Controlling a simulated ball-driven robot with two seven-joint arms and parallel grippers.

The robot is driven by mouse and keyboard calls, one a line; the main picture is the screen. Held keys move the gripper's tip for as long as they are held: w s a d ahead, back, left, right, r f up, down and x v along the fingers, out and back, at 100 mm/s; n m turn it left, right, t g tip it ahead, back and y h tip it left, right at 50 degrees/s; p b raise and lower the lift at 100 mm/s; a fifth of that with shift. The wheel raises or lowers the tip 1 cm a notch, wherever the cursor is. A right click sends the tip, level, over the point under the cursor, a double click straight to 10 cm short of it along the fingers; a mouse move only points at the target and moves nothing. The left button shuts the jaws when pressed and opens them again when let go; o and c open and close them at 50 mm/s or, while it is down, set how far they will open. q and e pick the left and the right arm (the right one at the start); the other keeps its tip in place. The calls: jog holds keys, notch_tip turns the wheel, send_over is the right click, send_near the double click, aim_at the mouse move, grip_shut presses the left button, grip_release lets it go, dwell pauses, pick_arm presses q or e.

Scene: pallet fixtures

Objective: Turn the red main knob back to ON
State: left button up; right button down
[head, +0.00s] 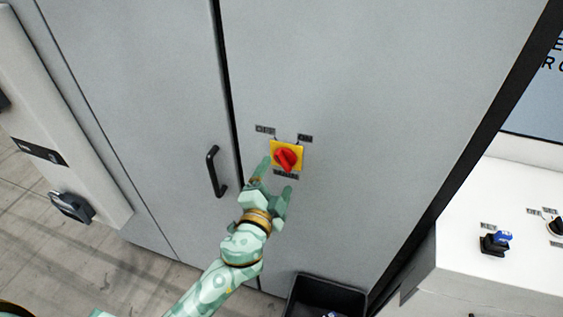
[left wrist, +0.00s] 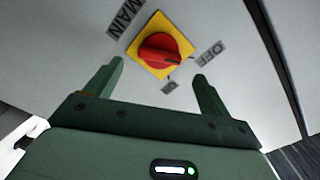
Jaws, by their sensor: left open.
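The red main knob (head: 287,158) sits on a square yellow plate (head: 274,146) on the grey cabinet door. In the left wrist view the knob (left wrist: 160,50) shows a dark mark at its right end, roughly toward the OFF label (left wrist: 212,53). A MAIN label (left wrist: 126,18) is at its upper left, and a small label (left wrist: 169,87), hard to read, is below. My left gripper (head: 277,173) is open and empty just in front of and below the knob. Its fingers (left wrist: 159,70) point at the plate, apart from the knob.
A black door handle (head: 213,171) stands out left of the knob. A dark open bin (head: 325,290) is below. A white console (head: 485,272) with a blue-topped switch (head: 497,241) is at the right. A grey-black lever (head: 72,206) is at the far left.

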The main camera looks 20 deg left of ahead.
aim_at(283, 164)
pick_arm(q)
jog(key=w, duration=0.4)
jog(key=shift+w+d, duration=0.1)
jog(key=shift+w, duration=0.15)
jog(key=c, duration=1)
